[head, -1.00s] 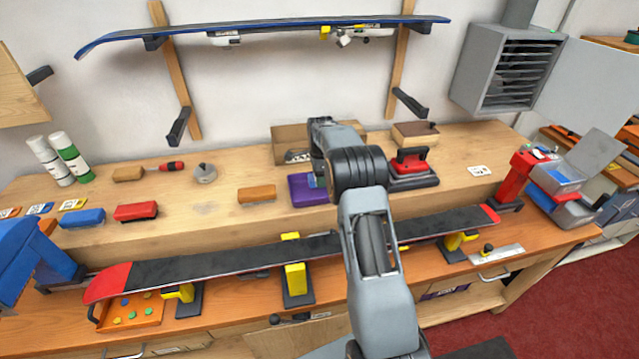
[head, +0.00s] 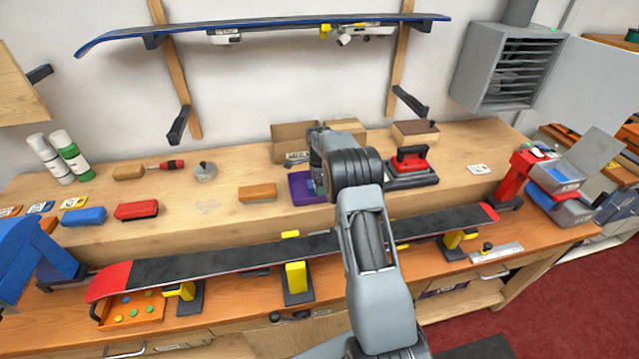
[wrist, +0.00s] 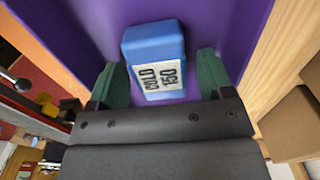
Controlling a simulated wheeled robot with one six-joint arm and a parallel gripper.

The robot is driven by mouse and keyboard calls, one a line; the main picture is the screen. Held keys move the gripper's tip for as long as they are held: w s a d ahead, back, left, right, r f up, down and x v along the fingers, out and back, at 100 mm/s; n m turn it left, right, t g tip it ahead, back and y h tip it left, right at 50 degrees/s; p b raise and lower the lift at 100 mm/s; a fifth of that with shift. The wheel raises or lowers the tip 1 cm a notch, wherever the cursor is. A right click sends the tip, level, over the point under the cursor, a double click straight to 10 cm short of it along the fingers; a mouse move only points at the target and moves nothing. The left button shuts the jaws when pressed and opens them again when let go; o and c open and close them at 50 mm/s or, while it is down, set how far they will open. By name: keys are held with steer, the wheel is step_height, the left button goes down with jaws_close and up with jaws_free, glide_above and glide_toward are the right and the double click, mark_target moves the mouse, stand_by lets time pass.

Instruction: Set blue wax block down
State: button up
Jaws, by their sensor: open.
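A blue wax block (wrist: 153,45) with a white label reading "COLD 150" rests on a purple surface in the wrist view. My gripper (wrist: 156,72) is open, with one green finger on either side of the block's near part. Small gaps seem to show between the fingers and the block. In the head view, the purple pad (head: 299,184) lies on the raised back shelf of the bench. My arm hides most of the block and the fingertips there.
An orange block (head: 257,193) lies left of the pad. A black and red snowboard (head: 240,255) spans the bench in front. Bare wood lies around the orange block.

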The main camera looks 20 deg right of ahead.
step_height(320, 180, up, 12)
steer(key=b, duration=0.1)
steer(key=s+a+r+n+t, duration=0.1)
steer(key=s+a+r+n, duration=0.4)
steer(key=s+r, duration=0.15)
steer(key=s+a+r+n+t, duration=0.1)
steer(key=s+a+r+n, duration=0.15)
steer(key=s, duration=0.35)
steer(key=s+a+r+n+t, duration=0.1)
steer(key=s+a+r+n, duration=0.1)
steer(key=s+n, duration=0.25)
steer(key=s+a+f+n, duration=0.1)
steer(key=s+f+n, duration=0.2)
steer(key=s, duration=0.4)
steer(key=s+a+f+n+t, duration=0.1)
steer(key=s+a+f+n, duration=0.1)
steer(key=s+n, duration=0.3)
steer(key=shift+s+a+f, duration=0.3)
steer(key=shift+s+f, duration=0.1)
steer(key=shift+s, duration=1.35)
steer(key=shift+c, duration=0.3)
